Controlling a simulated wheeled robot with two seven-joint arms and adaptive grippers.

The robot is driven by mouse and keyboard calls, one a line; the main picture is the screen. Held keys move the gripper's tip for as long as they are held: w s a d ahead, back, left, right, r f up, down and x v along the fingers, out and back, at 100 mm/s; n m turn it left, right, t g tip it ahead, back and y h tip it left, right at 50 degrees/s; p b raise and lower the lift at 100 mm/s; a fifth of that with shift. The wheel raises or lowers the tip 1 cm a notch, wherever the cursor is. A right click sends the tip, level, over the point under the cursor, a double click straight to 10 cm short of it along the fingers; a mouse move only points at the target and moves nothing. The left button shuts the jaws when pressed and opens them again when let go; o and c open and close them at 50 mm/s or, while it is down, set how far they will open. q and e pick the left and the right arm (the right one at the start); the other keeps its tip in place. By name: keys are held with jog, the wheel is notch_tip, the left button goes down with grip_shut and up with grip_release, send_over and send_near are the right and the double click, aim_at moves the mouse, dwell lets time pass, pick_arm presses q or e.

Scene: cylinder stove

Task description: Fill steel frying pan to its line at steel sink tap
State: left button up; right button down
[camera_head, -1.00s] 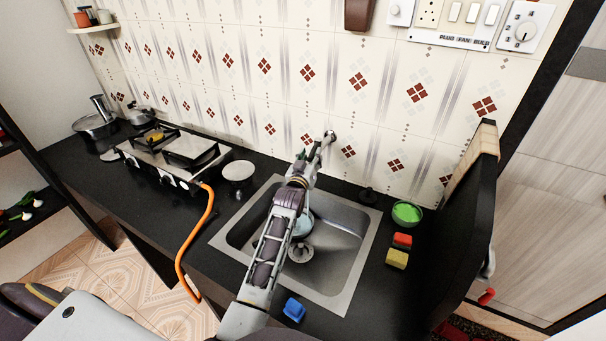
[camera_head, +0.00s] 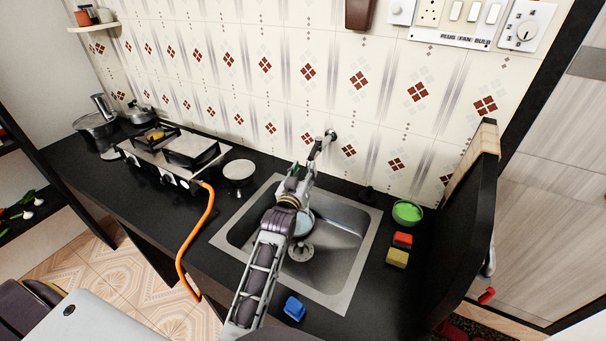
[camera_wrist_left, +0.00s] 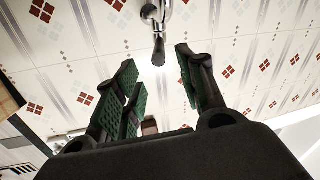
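The steel tap (camera_head: 329,136) comes out of the tiled wall above the steel sink (camera_head: 345,262). It also shows in the left wrist view (camera_wrist_left: 159,42), beyond my fingers. My left gripper (camera_head: 298,170) is just in front of the tap's spout end. In the left wrist view its green-padded fingers (camera_wrist_left: 157,88) are apart with nothing between them. A round, pale bluish vessel (camera_head: 304,224), likely the frying pan, sits in the sink below my arm. My arm hides part of it, and its line and water level cannot be made out. My right gripper is not in view.
A stove (camera_head: 172,158) with an orange hose (camera_head: 205,222) stands left of the sink. A green bowl (camera_head: 407,212), red sponge (camera_head: 402,239) and yellow sponge (camera_head: 397,258) lie to the right. A blue item (camera_head: 294,309) sits at the front edge. A dark upright panel (camera_head: 468,235) bounds the right.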

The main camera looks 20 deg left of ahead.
pick_arm(q)
jog(key=shift+s, duration=0.55)
jog(key=shift+w, duration=0.1)
